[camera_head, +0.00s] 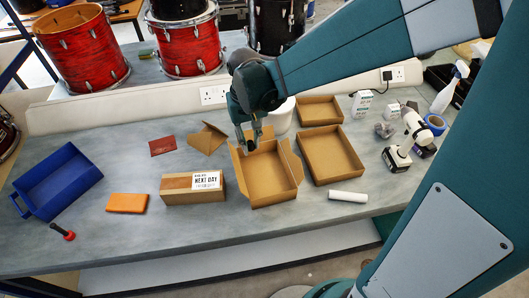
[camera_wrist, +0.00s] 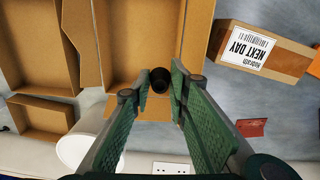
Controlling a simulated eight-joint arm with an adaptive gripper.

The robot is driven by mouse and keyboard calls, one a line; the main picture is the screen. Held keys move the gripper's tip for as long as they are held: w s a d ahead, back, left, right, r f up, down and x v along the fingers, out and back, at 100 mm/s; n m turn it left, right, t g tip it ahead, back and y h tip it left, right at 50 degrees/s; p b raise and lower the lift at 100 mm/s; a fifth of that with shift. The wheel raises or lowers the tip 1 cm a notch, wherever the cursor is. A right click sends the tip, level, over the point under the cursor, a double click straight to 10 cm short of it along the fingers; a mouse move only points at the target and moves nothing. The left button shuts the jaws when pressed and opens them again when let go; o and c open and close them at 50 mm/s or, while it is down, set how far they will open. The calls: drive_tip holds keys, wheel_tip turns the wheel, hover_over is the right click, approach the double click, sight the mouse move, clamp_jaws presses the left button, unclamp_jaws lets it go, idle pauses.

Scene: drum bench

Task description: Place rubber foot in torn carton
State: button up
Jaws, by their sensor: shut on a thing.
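The rubber foot (camera_wrist: 160,79) is a small black round piece held between my fingertips in the wrist view. My gripper (camera_head: 250,143) is shut on it, above the back-left part of an open brown carton (camera_head: 270,194) with splayed flaps, which looks like the torn carton. In the wrist view, my gripper (camera_wrist: 155,88) is over this carton's flap edge, with the carton's bare floor (camera_wrist: 135,35) beyond it. The foot is too small and hidden to make out clearly in the head view. I see nothing inside the carton.
Two open brown boxes (camera_head: 331,157) stand to the right, and a labelled closed box (camera_head: 190,190) to the left. A white tub (camera_head: 283,118) is close behind my gripper. A white roll (camera_head: 348,197) lies front right. A blue tray (camera_head: 55,182) stands far left.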

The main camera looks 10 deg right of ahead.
drive_tip(key=m, duration=0.1)
hover_over(265, 174)
drive_tip(key=shift+w+f, duration=0.1)
drive_tip(key=shift+f, duration=2.55)
drive_tip(key=shift+f+b, duration=0.4)
drive_tip(key=shift+f, duration=2.5)
drive_tip(key=shift+f+b, duration=0.3)
drive_tip(key=shift+f, duration=1.75)
drive_tip(key=shift+f, duration=0.1)
